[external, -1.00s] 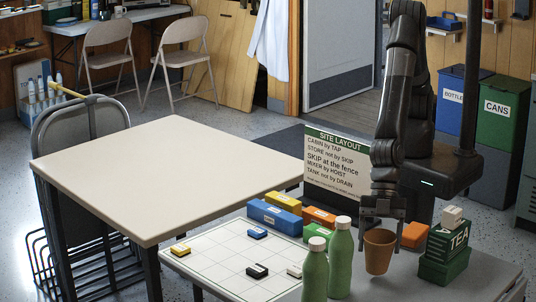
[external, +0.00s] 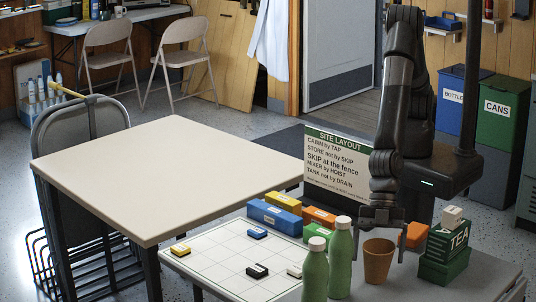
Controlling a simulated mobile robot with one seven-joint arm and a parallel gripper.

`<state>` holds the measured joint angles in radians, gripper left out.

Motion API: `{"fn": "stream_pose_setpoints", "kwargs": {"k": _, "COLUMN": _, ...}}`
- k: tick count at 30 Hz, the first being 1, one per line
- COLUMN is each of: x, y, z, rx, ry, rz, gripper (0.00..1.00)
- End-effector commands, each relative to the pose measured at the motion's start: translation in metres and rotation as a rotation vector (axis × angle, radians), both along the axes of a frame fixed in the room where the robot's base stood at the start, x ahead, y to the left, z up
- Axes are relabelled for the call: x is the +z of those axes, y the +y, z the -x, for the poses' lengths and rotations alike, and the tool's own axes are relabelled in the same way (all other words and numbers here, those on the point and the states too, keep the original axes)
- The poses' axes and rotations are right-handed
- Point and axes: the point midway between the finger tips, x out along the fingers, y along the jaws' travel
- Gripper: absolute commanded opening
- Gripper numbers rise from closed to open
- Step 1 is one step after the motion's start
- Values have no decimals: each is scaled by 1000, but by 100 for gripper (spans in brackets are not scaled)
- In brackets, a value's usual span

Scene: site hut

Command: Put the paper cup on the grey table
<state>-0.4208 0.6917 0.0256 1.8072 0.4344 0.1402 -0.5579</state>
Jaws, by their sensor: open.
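The paper cup (external: 379,264) is plain brown and stands upright on the grey table (external: 468,278), near the table's middle, to the right of two green bottles. My gripper (external: 381,228) is directly above the cup, pointing down. Its jaws are open, with the fingers at either side of the cup's rim; whether a finger touches the cup I cannot tell. The cup's back side is hidden.
Two green bottles (external: 340,262) stand close left of the cup. A green TEA box (external: 445,262) stands to its right and an orange block (external: 415,236) behind. A white grid board (external: 215,262) covers the table's left. A large beige table (external: 165,170) is bare.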

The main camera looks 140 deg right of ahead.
Motion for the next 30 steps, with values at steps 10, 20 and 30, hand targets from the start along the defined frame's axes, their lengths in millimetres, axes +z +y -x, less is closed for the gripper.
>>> {"fn": "stream_pose_setpoints", "kwargs": {"k": 10, "x": 30, "y": -9, "z": 12, "rx": -1, "ry": -2, "rz": 0, "gripper": 91}}
{"fn": "stream_pose_setpoints", "kwargs": {"k": 20, "x": 82, "y": -25, "z": 37, "rx": 1, "ry": -3, "rz": -1, "gripper": 91}}
{"fn": "stream_pose_setpoints", "kwargs": {"k": 30, "x": 106, "y": -33, "z": 49, "rx": 0, "ry": 0, "rz": 0, "gripper": 91}}
